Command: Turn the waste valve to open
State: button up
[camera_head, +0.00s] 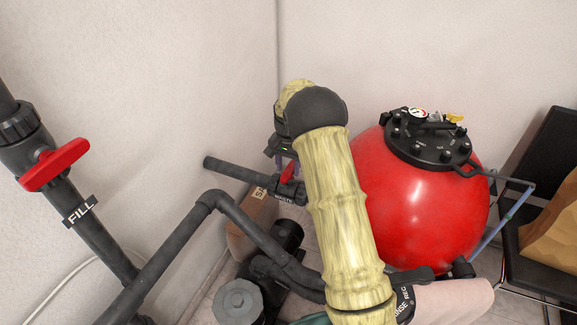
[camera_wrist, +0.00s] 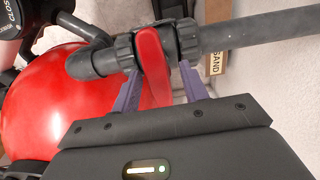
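The waste valve (camera_head: 300,192) sits on a dark grey pipe low by the back wall, beside a "WASTE" label (camera_head: 284,198). Its red handle (camera_head: 288,172) sticks out crosswise to the pipe. In the wrist view the red handle (camera_wrist: 154,68) stands between the two purple fingers of my gripper (camera_wrist: 160,80). A gap shows between the handle and the right finger; the left finger is close to the handle, and I cannot tell if it touches. My gripper is open around the handle. In the head view my arm hides most of the gripper.
A large red filter tank (camera_head: 425,215) stands right of my arm. A "FILL" pipe with another red handle (camera_head: 55,165) is at the left. A cardboard box (camera_head: 243,235), a pump (camera_head: 240,300) and pipes lie below the valve. A black chair (camera_head: 545,240) is at the right.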

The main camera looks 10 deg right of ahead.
jog(key=shift+d, duration=0.15)
jog(key=c, duration=0.7)
jog(key=shift+a, duration=0.25)
jog(key=shift+c, duration=0.5)
jog(key=shift+d, duration=0.3)
jog(key=shift+r, duration=0.1)
